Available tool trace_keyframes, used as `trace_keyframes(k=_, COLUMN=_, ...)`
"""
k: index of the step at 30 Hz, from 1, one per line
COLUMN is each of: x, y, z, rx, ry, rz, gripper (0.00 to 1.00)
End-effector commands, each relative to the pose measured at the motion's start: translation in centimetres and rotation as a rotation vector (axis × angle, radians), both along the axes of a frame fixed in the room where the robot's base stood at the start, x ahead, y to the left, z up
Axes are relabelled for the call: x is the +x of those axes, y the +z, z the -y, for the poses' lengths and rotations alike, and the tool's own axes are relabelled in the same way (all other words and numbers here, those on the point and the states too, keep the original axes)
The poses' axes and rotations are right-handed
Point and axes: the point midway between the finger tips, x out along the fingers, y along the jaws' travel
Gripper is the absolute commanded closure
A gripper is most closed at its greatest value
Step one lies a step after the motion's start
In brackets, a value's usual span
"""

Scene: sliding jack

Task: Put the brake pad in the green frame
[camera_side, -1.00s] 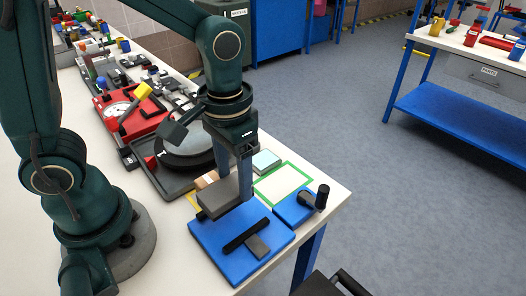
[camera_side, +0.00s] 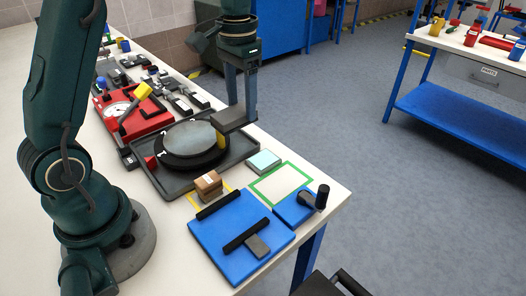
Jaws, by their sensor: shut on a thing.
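My gripper (camera_side: 241,108) is shut on a flat dark grey block (camera_side: 230,121). The block may be the brake pad; I cannot tell for sure. It is held above the right side of a dark tray (camera_side: 177,191), beside a round grey and black disc (camera_side: 187,146). The green frame (camera_side: 297,203) lies flat near the table's right edge, with a bare pale inside. The gripper is behind and to the left of the frame, apart from it.
A light blue box (camera_side: 263,161) lies just behind the green frame. A brown box (camera_side: 208,184) sits by a yellow frame (camera_side: 192,200). A blue plate (camera_side: 228,262) with black bars and a smaller blue block (camera_side: 292,209) with a black knob stand in front.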

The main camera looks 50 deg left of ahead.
Motion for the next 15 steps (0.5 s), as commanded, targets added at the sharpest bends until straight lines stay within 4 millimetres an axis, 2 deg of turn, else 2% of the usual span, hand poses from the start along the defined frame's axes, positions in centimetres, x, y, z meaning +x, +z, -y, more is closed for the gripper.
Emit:
trace_keyframes(k=4, x=0.4, y=-1.2, z=1.5, rx=-0.002, ry=0.006, rz=-0.006, gripper=1.00)
trace_keyframes(k=15, x=2.8, y=-5.9, z=8.9, rx=-0.001, ry=0.005, rz=-0.004, gripper=1.00)
